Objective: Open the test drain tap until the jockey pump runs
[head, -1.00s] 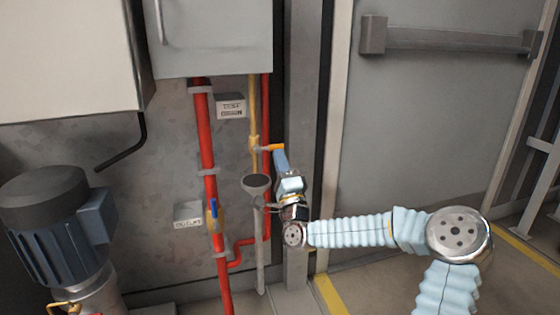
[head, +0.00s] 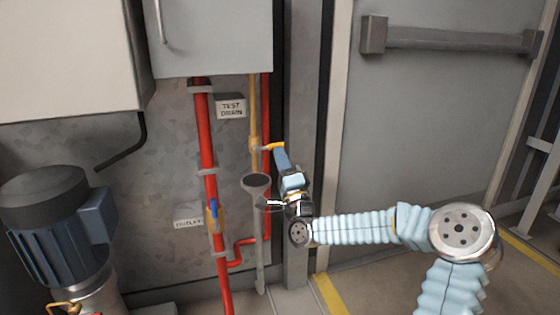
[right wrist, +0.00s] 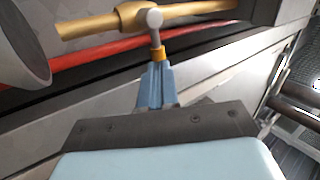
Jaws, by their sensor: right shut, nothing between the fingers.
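The test drain tap (head: 254,144) is a brass valve on a thin yellow pipe, with a grey stem on its right side. A small orange handle (head: 274,146) sits at the end of the stem. My right gripper (head: 279,153) is shut and empty, its fingertips right at the orange handle from below right. In the right wrist view the blue fingers (right wrist: 156,74) are together, with the orange handle (right wrist: 157,54) just past their tips and the brass valve (right wrist: 130,18) beyond. I cannot tell whether they press on it. My left gripper is out of view.
A grey funnel (head: 257,182) opens below the tap. A red pipe (head: 207,140) runs left of it, with a blue-handled valve (head: 213,209) lower down. A TEST DRAIN label (head: 231,107) is on the wall. The dark motor (head: 55,220) stands at left; a grey door (head: 430,120) is right.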

